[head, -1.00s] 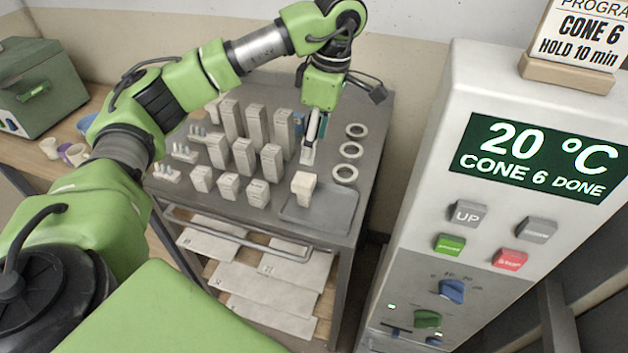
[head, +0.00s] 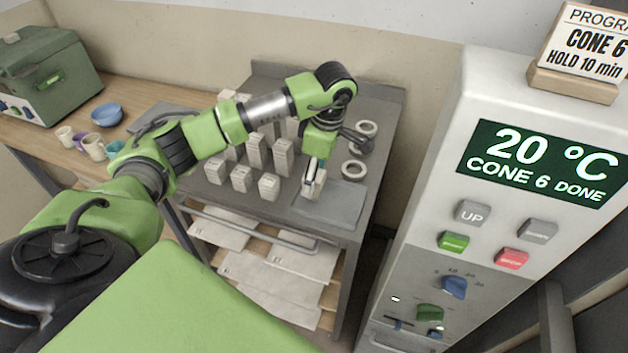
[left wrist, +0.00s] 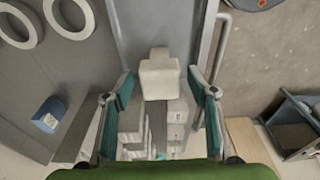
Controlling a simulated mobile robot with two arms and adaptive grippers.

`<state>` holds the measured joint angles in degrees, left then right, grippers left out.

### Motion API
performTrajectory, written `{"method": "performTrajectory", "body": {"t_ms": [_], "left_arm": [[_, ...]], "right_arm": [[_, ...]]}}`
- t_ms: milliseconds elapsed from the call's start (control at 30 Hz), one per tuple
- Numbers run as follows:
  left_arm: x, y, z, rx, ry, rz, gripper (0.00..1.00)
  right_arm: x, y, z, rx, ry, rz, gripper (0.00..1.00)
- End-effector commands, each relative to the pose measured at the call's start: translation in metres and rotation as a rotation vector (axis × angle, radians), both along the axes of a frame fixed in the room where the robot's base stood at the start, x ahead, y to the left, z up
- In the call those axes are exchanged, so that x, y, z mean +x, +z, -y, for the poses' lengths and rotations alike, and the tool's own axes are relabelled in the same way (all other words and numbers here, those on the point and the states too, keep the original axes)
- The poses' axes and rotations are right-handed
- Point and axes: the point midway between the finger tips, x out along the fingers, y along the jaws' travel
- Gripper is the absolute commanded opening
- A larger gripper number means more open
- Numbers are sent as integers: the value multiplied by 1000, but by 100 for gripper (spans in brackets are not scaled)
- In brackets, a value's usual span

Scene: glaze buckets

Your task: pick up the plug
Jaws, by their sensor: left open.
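The plug (left wrist: 160,76) is a pale, blocky piece with a narrower stub, seen in the left wrist view. It lies between the two spread fingers of my left gripper (left wrist: 160,88), with some space at each side. In the head view, the left gripper (head: 312,184) reaches down at the grey tray (head: 340,208), and its fingers and wrist hide much of the plug. My left gripper is open and not closed on anything. My right gripper is in neither view.
Several pale posts (head: 254,150) stand close to the left of the gripper. White rings (head: 354,170) lie to the right. The kiln panel (head: 480,250) rises at the right. Cups (head: 94,147) and a blue bowl (head: 107,114) stand on the wooden bench at left.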

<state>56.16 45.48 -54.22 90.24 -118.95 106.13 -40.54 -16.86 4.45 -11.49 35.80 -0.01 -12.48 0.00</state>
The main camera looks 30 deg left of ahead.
Motion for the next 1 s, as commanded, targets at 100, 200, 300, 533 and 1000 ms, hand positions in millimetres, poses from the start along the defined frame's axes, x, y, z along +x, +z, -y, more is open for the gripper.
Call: {"method": "performTrajectory", "body": {"t_ms": [100,200,300,533,1000], "left_arm": [[-1,-6,-1,0,-1,-1,53],[0,-7,-1,0,-1,0,53],[0,-7,-1,0,-1,0,50],[0,-7,0,0,-1,0,9],[2,23,-1,0,-2,8,9]], "right_arm": [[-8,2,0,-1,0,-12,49],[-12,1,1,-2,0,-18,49],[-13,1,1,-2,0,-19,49],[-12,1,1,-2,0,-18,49],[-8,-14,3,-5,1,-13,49]]}}
